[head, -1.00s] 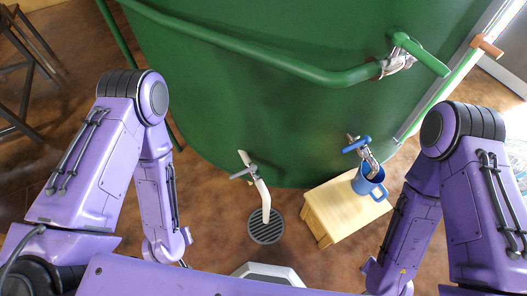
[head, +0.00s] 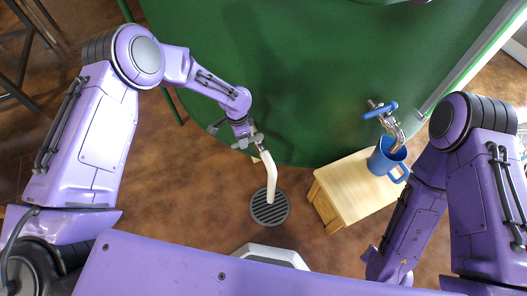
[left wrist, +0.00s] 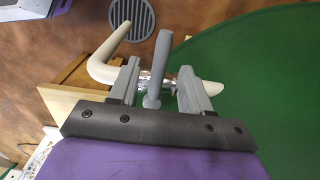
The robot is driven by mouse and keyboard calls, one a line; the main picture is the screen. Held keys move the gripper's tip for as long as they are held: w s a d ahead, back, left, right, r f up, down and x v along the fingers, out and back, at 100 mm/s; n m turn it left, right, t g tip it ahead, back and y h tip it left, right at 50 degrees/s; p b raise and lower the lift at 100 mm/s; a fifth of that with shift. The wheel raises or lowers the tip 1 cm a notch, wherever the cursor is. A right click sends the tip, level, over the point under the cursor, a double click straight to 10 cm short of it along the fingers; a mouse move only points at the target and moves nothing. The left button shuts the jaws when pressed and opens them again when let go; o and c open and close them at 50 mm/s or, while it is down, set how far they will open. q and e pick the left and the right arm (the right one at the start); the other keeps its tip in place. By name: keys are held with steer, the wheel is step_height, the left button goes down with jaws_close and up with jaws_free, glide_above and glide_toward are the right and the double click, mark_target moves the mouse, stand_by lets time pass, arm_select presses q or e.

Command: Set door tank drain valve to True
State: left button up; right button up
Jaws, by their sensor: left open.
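The tank drain valve is a white bent pipe (head: 270,180) low on the green tank (head: 300,70), with its outlet over a round floor grate (head: 269,207). My left gripper (head: 252,140) is at the valve, largely covering its grey handle in the head view. In the left wrist view, the grey handle (left wrist: 158,68) stands between the two open fingers of my left gripper (left wrist: 160,75), with gaps visible on both sides. The pipe (left wrist: 103,68) and grate (left wrist: 130,18) show beyond the fingers. My right arm hangs at the right; its gripper is out of view.
A wooden stool (head: 350,195) stands right of the grate with a blue mug (head: 385,158) on it. A tap with a blue handle (head: 380,110) is above the mug. Dark chair legs (head: 30,50) are at the far left. Brown floor is open around the grate.

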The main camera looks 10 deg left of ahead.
arm_select(q)
steer(key=shift+f+b, duration=1.05)
steer(key=shift+f, duration=1.05)
arm_select(e)
step_height(320, 180, down, 3)
steer(key=shift+f, duration=0.1)
arm_select(q)
steer(key=shift+c, duration=0.3)
